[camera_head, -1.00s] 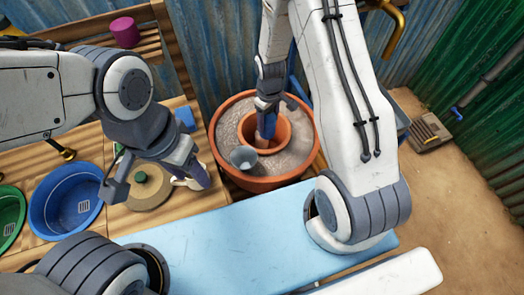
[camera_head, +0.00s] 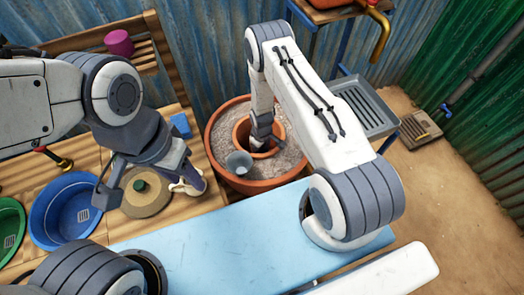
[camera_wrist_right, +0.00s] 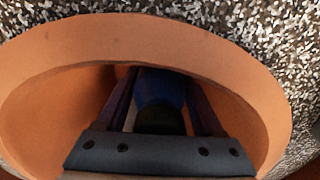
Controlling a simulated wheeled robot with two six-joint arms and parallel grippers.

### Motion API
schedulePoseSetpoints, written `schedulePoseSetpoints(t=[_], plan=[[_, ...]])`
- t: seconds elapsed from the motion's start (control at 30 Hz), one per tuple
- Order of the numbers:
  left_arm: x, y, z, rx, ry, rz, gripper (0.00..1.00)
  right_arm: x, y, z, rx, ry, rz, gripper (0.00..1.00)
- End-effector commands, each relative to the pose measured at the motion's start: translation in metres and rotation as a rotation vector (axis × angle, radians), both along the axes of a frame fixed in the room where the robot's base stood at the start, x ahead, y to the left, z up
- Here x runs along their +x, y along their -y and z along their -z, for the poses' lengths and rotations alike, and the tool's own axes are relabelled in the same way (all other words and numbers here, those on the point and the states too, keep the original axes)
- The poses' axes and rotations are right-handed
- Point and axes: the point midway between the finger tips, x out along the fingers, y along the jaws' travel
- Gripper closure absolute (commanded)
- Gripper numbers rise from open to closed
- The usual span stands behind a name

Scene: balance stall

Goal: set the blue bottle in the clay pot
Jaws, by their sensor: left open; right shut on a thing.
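The clay pot (camera_head: 241,132) is an orange inner pot set in pale grit inside a larger terracotta pot (camera_head: 213,160). My right gripper (camera_head: 262,143) reaches down into its mouth. In the right wrist view the clay pot's rim (camera_wrist_right: 150,38) surrounds my right gripper (camera_wrist_right: 160,105), which is shut on the blue bottle (camera_wrist_right: 160,85). The bottle is inside the pot mouth; its lower end is hidden, so I cannot tell whether it touches the bottom.
A grey cup-like funnel (camera_head: 238,163) stands on the grit beside the clay pot. Blue (camera_head: 45,215) and green (camera_head: 8,235) basins are at the left. A light blue tabletop (camera_head: 225,235) is clear in front. A grey tray (camera_head: 368,105) is at the right.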

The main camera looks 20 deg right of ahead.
Motion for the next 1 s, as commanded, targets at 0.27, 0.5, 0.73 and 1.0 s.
schedulePoseSetpoints(t=[0.27,0.5,0.73,1.0], plan=[[0.000,0.000,-0.001,0.000,0.000,0.000,0.50,0.001,0.000,0.004,0.000,0.002,0.000,1.00],[0.000,0.000,0.003,0.000,0.000,0.000,0.50,0.000,0.000,0.008,0.000,0.001,0.000,0.09],[0.000,0.000,0.003,0.000,0.000,0.000,0.50,0.000,0.000,0.007,0.000,0.000,0.000,0.02],[0.000,0.000,0.001,0.000,0.000,0.000,0.50,0.001,0.000,-0.004,0.000,0.002,0.000,0.02]])
